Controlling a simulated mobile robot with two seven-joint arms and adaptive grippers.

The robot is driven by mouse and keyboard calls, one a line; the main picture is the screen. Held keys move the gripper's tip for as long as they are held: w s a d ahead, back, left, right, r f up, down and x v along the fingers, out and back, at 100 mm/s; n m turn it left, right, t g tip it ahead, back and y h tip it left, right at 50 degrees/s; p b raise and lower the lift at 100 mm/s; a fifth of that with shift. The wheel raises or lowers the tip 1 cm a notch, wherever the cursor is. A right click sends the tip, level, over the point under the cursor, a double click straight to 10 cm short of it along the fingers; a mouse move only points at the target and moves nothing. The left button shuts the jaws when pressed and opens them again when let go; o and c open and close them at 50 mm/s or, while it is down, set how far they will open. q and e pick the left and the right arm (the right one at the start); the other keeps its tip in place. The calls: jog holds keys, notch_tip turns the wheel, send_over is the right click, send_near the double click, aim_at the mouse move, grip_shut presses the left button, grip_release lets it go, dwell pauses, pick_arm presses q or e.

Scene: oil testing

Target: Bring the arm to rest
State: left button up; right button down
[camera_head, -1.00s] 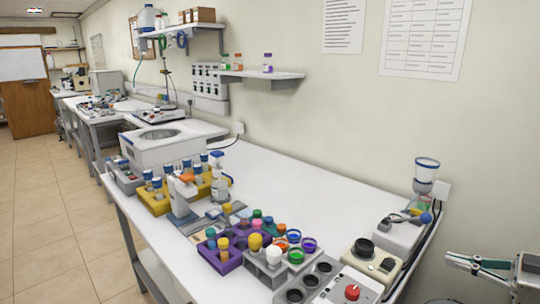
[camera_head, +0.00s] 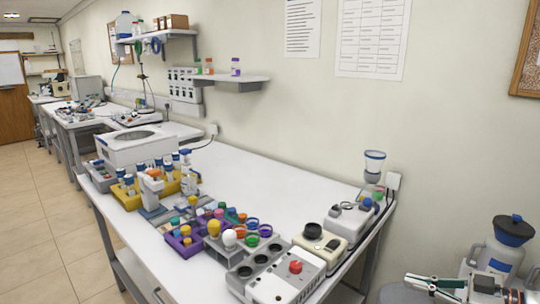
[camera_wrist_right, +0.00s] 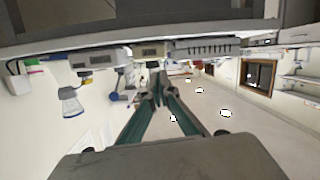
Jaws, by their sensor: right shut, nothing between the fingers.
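My right gripper (camera_head: 410,283) is at the lower right of the head view, past the bench's right end. It is apart from the bench and everything on it. It holds nothing. In the right wrist view its two green-edged fingers (camera_wrist_right: 158,88) meet at their tips. That wrist view looks tilted, with the bench edge across the top. My left gripper is not in the head view.
The white bench (camera_head: 270,180) carries a purple rack (camera_head: 190,247), a yellow rack (camera_head: 128,197), a control box with a red knob (camera_head: 285,281) and a funnel device (camera_head: 374,165). A large jug (camera_head: 505,245) stands at the far right, close to my right gripper.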

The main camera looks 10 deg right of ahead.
jog(key=s+a+f+m+t+h, duration=0.1)
jog(key=s+a+f, duration=0.2)
jog(key=a+f, duration=0.7)
jog(key=s+a+f+m+h, duration=0.1)
jog(key=s+a+f, duration=0.3)
jog(key=a+f, duration=0.55)
jog(key=s+a+f+m+g+h, duration=0.1)
jog(key=s+a+f+m+h, duration=0.1)
jog(key=s+f+h, duration=0.3)
jog(key=s+f+m, duration=0.1)
jog(key=s+f, duration=0.2)
jog(key=f, duration=0.2)
jog(key=shift+s+f+g, duration=0.2)
jog(key=shift+s+g, duration=0.05)
jog(key=shift+g, duration=0.05)
